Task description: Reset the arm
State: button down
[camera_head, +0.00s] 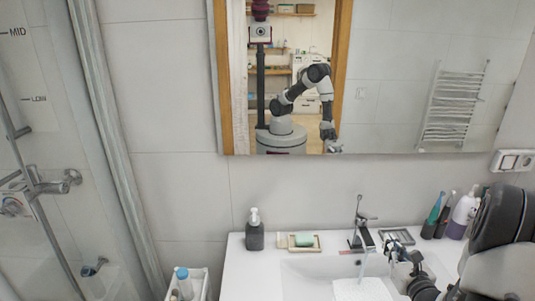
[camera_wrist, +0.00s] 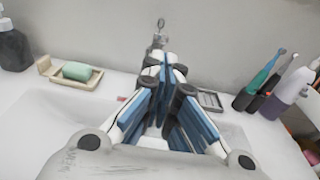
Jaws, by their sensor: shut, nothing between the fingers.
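My gripper (camera_head: 394,251) is over the white sink counter at the lower right of the head view, just right of the faucet. In the wrist view my gripper (camera_wrist: 168,72) has its blue-padded fingers drawn together at the tips, with nothing held. The tips point toward the faucet (camera_wrist: 158,38), which they partly hide. My dark and grey arm enters from the right edge of the head view.
The sink counter (camera_head: 240,285) bears a dark soap dispenser (camera_head: 254,232), a green soap bar (camera_head: 305,240) on a dish, the faucet (camera_head: 361,228), and toothbrushes (camera_head: 434,212) beside a purple bottle (camera_head: 463,212). A mirror (camera_head: 400,80) hangs above. A bottle basket (camera_head: 187,286) stands left.

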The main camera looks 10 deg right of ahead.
jog(key=a+r+n+g+y, duration=0.1)
jog(key=a+r+n+y, duration=0.35)
jog(key=a, duration=0.45)
jog(key=w+a+r+n+g+y, duration=0.1)
jog(key=a+r+n+y, duration=0.3)
jog(key=a, duration=0.5)
jog(key=a+r+n+g+y, duration=0.1)
jog(key=a+r+n+y, duration=0.1)
jog(key=a+n+y, duration=0.5)
jog(key=s+a+n+g+h, duration=0.4)
jog(key=s+a+n+g, duration=0.65)
jog(key=s+a, duration=0.6)
jog(key=s+d+r+n+t+h+b, duration=0.1)
jog(key=s+d+n+t+h, duration=0.1)
jog(key=s+d+n+h, duration=0.5)
jog(key=s+n+h, duration=0.1)
jog(key=n, duration=0.4)
jog(key=shift+s+d, duration=0.3)
dwell(2.4)
